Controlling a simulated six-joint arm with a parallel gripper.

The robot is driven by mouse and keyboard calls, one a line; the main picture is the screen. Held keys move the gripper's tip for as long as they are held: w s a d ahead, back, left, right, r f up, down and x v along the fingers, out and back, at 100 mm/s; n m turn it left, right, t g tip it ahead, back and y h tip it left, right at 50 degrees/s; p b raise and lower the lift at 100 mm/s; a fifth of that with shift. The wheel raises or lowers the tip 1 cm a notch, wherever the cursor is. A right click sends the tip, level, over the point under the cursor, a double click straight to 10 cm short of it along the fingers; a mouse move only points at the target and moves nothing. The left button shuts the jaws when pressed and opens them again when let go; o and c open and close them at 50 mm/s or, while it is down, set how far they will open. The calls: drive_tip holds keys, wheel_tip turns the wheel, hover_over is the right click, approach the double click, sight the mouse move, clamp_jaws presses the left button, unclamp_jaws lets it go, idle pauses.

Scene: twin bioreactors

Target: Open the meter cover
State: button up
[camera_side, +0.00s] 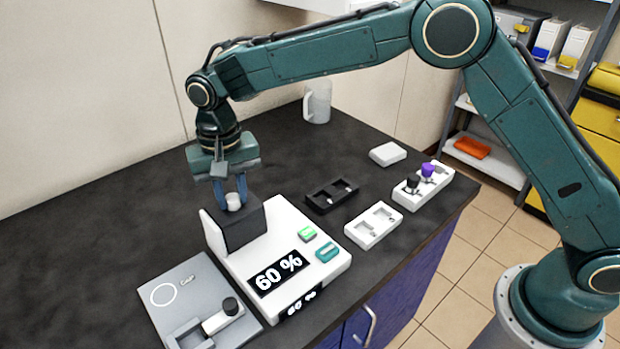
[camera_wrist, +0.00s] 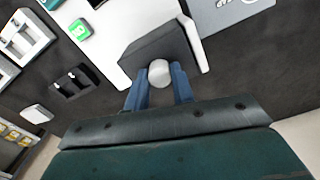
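The meter (camera_side: 285,245) is a white device on the dark bench, with a "60 %" display. Its cover (camera_side: 240,226) is a dark block at the back end, lying down on the meter, with a pale round knob (camera_side: 233,201) on top. My gripper (camera_side: 234,196) points down over the cover, its blue fingers on either side of the knob. In the wrist view the knob (camera_wrist: 159,73) sits between the fingertips, in front of the dark cover (camera_wrist: 160,50). The fingers are very close to the knob; whether they touch it cannot be told. What lies under the cover is hidden.
A grey panel (camera_side: 178,281) with a black-topped piece stands left of the meter. A black tray (camera_side: 332,195), a white tray (camera_side: 373,225) and a white rack with black and purple caps (camera_side: 423,187) stand to the right. A mug (camera_side: 317,102) stands behind.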

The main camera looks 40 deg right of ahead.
clamp_jaws()
drive_tip(key=d, duration=0.9)
drive_tip(key=shift+d, duration=0.15)
drive_tip(key=shift+r, duration=0.1)
drive_tip(key=o, duration=0.9)
unclamp_jaws()
wheel_tip(320, 180, up, 14)
